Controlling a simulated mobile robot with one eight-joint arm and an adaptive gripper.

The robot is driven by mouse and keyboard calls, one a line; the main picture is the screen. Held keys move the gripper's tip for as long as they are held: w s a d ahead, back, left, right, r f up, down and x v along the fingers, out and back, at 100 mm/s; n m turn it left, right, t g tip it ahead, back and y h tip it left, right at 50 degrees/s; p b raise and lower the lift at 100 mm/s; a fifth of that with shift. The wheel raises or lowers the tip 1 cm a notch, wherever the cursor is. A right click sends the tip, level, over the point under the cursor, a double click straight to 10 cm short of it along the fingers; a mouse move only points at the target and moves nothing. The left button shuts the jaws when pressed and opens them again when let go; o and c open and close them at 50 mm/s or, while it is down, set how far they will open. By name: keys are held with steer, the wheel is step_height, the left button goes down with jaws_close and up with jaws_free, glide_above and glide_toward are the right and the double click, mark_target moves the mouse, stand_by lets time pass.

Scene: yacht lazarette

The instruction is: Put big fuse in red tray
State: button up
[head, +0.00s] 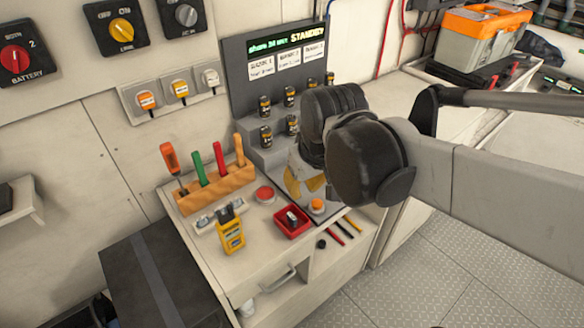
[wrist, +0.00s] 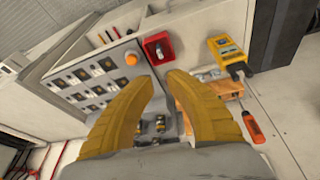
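The red tray (head: 280,229) sits on the bench top between a red button and an orange button. A small dark object with a pale part lies in it, too small to identify. The tray also shows in the wrist view (wrist: 149,57), beyond my fingertips. Several black-and-gold cylindrical fuses (head: 265,105) stand on the stepped grey holder; I cannot tell which is the big one. My arm hides some of the holder. My gripper (wrist: 160,79) is open, its yellow fingers apart with nothing visible between the tips. Small dark cylinders (wrist: 160,124) show between the fingers, farther down.
A wooden rack (head: 216,190) of coloured-handle tools and a yellow meter (head: 230,233) are left of the tray. The orange button (head: 317,206) is right of it, with loose pens (head: 337,233) nearby. A grey display panel (head: 278,62) rises behind the holder.

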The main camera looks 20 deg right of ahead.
steer(key=s+t, duration=0.1)
steer(key=s+m+t, duration=0.1)
steer(key=s, duration=0.1)
steer(key=s+r+t, duration=0.1)
steer(key=s, duration=0.1)
steer(key=shift+s+r+m, duration=0.1)
steer(key=shift+s+m, duration=0.15)
steer(key=shift+m, duration=0.05)
stand_by(1.1)
